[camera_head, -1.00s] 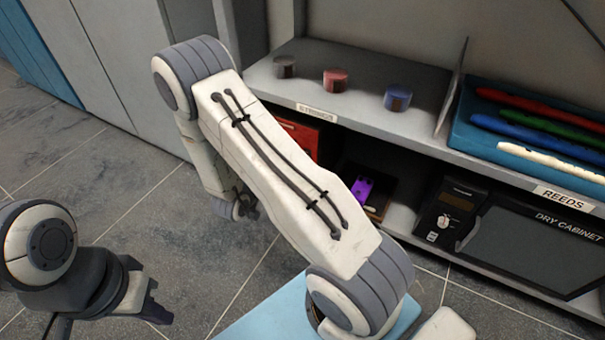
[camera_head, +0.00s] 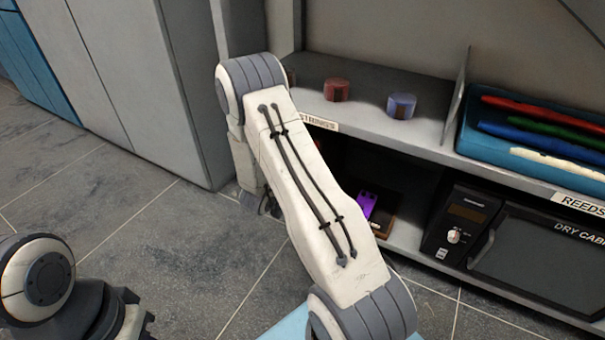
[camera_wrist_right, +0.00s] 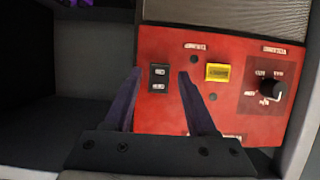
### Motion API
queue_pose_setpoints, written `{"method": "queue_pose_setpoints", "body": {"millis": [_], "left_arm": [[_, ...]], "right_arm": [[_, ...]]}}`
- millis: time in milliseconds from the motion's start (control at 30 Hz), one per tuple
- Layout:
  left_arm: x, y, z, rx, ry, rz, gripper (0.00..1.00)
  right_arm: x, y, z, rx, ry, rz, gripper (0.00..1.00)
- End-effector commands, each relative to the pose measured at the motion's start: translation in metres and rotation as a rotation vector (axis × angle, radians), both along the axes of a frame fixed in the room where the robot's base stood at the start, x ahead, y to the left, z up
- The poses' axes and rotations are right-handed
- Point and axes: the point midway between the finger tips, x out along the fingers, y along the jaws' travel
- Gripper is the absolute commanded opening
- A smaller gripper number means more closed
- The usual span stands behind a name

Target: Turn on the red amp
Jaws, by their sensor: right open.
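The red amp (camera_wrist_right: 228,112) fills the middle and right of the right wrist view. Its front has a black rocker switch (camera_wrist_right: 158,78), a yellow square (camera_wrist_right: 218,73) and a black knob (camera_wrist_right: 271,89). My right gripper (camera_wrist_right: 160,73) is open and empty, with its two dark fingers on either side of the rocker switch. I cannot tell whether the fingertips touch the panel. In the head view my right arm hides nearly all of the amp, and my right gripper (camera_head: 264,203) is partly hidden low by the shelf. My left gripper (camera_head: 140,322) is at the bottom left edge, partly cut off.
The shelf unit (camera_head: 425,135) holds a red cylinder (camera_head: 337,88), a blue cylinder (camera_head: 402,104) and a blue tray (camera_head: 470,141) of coloured rods above. Below are a purple item (camera_head: 367,203) and a dry cabinet (camera_head: 535,262). The floor at left is clear.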

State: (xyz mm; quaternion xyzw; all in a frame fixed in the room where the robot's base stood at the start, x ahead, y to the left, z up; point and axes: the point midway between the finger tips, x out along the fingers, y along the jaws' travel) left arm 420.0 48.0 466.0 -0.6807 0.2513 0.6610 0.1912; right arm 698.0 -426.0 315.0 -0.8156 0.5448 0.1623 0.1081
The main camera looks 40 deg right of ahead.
Motion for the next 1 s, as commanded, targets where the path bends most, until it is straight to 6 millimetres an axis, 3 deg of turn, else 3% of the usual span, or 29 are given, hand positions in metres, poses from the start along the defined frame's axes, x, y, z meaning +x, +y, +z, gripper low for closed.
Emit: {"method": "queue_pose_setpoints", "body": {"millis": [133,200,300,467,700,1000], "left_arm": [[0.0,0.0,0.0,0.0,0.0,0.0,0.0],[0.0,0.0,0.0,0.0,0.0,0.0,0.0],[0.0,0.0,0.0,0.0,0.0,0.0,0.0],[0.0,0.0,-0.001,0.0,0.0,0.0,0.0],[0.0,0.0,-0.019,0.0,0.0,0.0,0.0],[0.0,0.0,-0.025,0.0,0.0,0.0,0.0]], "right_arm": [[0.0,0.0,0.0,0.0,0.0,0.0,0.57],[0.0,0.0,0.0,0.0,0.0,0.0,0.31],[0.0,0.0,0.0,0.0,0.0,0.0,0.0],[0.0,0.001,-0.002,-0.006,-0.001,0.0,0.0],[0.0,0.001,-0.011,-0.149,-0.058,0.002,0.0],[0.0,0.001,-0.008,-0.241,-0.101,0.001,0.0]]}}
